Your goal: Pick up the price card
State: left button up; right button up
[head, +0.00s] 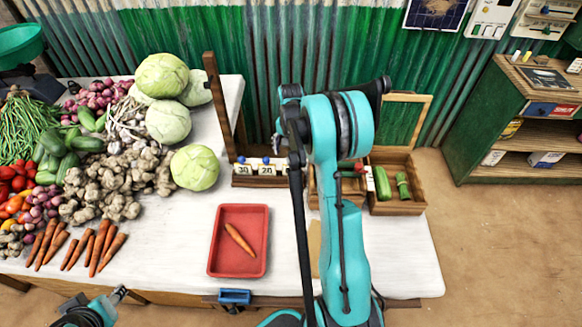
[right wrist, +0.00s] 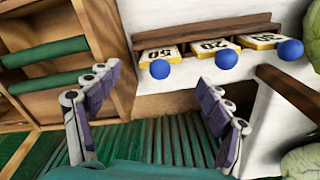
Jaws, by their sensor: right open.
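Three price cards stand in a low wooden rack (head: 258,182) at the back of the white table. The card reading 30 (head: 242,170) and the card reading 20 (head: 266,170) show in the head view, and my right arm partly covers that end of the rack. The right wrist view shows the 50 card (right wrist: 158,54), the 20 card (right wrist: 210,47) and the 30 card (right wrist: 262,41), each with a blue ball beside it. My right gripper (right wrist: 157,80) is open and empty, its fingers apart from the cards. My left gripper (head: 118,295) is low at the left, its jaws unclear.
A red tray (head: 216,262) with a carrot lies in front of the rack. A wooden post (head: 219,100) rises by the rack's left end. Cabbages (head: 195,167) and heaped vegetables fill the left.

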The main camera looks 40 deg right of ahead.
aim_at(291, 165)
notch_tip(291, 165, down, 8)
jog(key=b, duration=0.3)
jog(key=shift+w+d+f, duration=0.1)
jog(key=shift+w+d, duration=0.05)
jog(key=c, duration=1.1)
